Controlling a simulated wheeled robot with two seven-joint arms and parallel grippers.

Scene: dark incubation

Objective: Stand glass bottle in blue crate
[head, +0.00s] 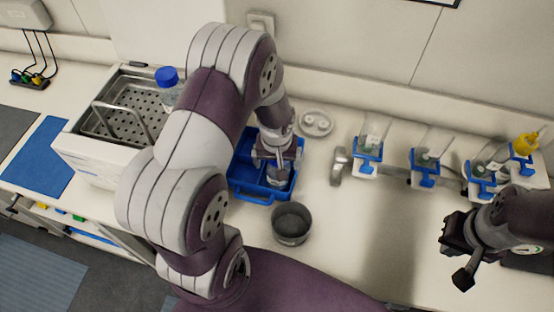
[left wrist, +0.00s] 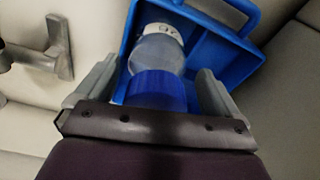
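A clear glass bottle (left wrist: 158,52) with a blue cap and white label stands in the blue crate (left wrist: 225,55), against one side of it. In the head view the crate (head: 246,190) sits on the bench, and the bottle (head: 278,176) shows only partly below my left gripper (head: 270,160). The left wrist view shows my left gripper's fingers (left wrist: 153,95) apart on either side of the cap, with gaps at both sides. My right gripper (head: 459,256) is empty at the right, its dark fingers apart, away from the crate.
Another blue-capped bottle (head: 168,82) stands in a metal bath (head: 120,75) at the left. A dark round pot (head: 291,222) is just in front of the crate. Several blue-and-white holders (head: 367,155) line the right back. A white dish (head: 316,123) lies behind the crate.

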